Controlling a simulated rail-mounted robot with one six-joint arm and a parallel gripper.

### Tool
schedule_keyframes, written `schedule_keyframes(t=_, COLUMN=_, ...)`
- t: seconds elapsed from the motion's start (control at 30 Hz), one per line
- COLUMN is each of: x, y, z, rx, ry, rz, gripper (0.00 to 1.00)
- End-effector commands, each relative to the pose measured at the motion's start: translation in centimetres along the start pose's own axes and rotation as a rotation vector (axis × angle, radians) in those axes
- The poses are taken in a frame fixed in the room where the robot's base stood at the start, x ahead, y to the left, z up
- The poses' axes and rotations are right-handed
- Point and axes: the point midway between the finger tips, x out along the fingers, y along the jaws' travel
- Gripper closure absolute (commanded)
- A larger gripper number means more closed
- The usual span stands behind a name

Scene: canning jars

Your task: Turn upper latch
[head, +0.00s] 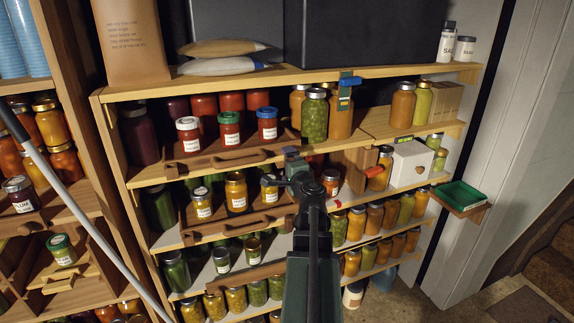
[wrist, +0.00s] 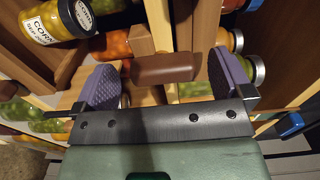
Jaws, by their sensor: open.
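My gripper (head: 283,168) is in front of the middle shelves in the head view, with its fingers apart. In the wrist view its purple pads (wrist: 165,84) are spread wide, with a brown rounded bar (wrist: 163,68) showing between them. The bar looks clear of both pads; I cannot tell whether it is touched or is part of a latch. Which is the upper latch is unclear.
Jars crowd the shelves on both sides of my gripper. A tray with a brown handle (head: 238,158) is above left, another tray handle (head: 245,228) below left. A corn jar (wrist: 57,20) is close in the wrist view. A white box (head: 410,164) stands at right.

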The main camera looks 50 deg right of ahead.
Motion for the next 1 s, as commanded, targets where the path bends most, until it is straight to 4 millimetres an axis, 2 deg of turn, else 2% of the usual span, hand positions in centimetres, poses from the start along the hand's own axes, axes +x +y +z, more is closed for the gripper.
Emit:
schedule_keyframes(t=0.03, x=-1.4, y=0.0, z=0.1, rx=0.000, ry=0.002, rz=0.000, gripper=0.02)
schedule_keyframes(t=0.2, x=-5.9, y=0.0, z=0.2, rx=0.000, ry=0.003, rz=0.000, gripper=0.02)
schedule_keyframes(t=0.3, x=-7.9, y=0.0, z=0.2, rx=0.000, ry=0.002, rz=0.000, gripper=0.02)
schedule_keyframes(t=0.4, x=-9.2, y=0.0, z=0.1, rx=-0.001, ry=0.001, rz=0.000, gripper=0.02)
schedule_keyframes(t=0.87, x=-9.4, y=0.0, z=0.0, rx=0.000, ry=-0.001, rz=0.000, gripper=0.02)
schedule_keyframes(t=0.93, x=-9.4, y=0.1, z=0.6, rx=-0.007, ry=-0.032, rz=0.004, gripper=0.02)
schedule_keyframes(t=1.0, x=-9.6, y=1.0, z=1.9, rx=-0.074, ry=-0.115, rz=0.051, gripper=0.02)
